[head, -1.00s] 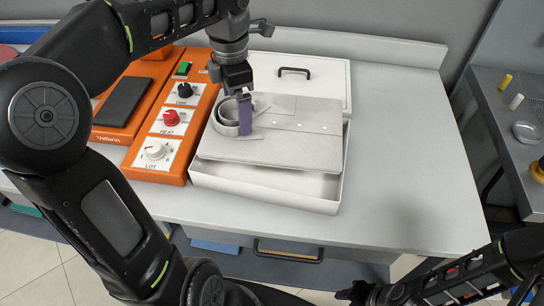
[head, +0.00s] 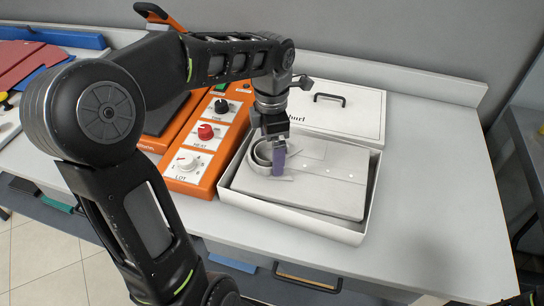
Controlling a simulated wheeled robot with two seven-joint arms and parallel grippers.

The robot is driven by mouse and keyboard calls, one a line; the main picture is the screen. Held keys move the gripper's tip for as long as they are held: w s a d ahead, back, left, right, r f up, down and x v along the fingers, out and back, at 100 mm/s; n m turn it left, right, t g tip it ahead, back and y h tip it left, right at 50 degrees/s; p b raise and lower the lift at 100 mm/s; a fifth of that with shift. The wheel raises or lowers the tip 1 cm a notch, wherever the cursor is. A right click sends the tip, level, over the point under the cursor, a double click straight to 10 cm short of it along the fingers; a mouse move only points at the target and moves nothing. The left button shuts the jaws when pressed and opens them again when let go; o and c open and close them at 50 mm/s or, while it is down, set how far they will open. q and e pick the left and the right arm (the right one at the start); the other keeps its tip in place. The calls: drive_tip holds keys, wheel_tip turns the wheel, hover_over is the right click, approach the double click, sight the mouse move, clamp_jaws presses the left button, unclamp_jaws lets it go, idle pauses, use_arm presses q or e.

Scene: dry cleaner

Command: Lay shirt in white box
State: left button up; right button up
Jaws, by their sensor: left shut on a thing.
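The grey-white folded shirt (head: 325,180) lies flat inside the open white box (head: 290,220), its rolled collar toward the left. The box walls show around it at the front, left and right. My left gripper (head: 279,162) reaches down from above and is shut on the shirt at its collar end. The purple fingers hide a small part of the shirt there. My right gripper is not in view; only dark bits of my right arm show at the lower right edge.
A white box lid (head: 345,112) with a black handle lies behind the box. An orange machine (head: 200,150) with dials stands close on the left. Red and blue folded things (head: 28,62) lie at the far left. The counter (head: 430,190) right of the box is clear.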

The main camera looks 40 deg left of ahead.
use_arm(q)
drive_tip(key=shift+f, duration=1.8)
drive_tip(key=shift+f, duration=0.15)
drive_tip(key=o, duration=1.7)
wheel_tip(320, 180, up, 12)
drive_tip(key=shift+r, duration=0.15)
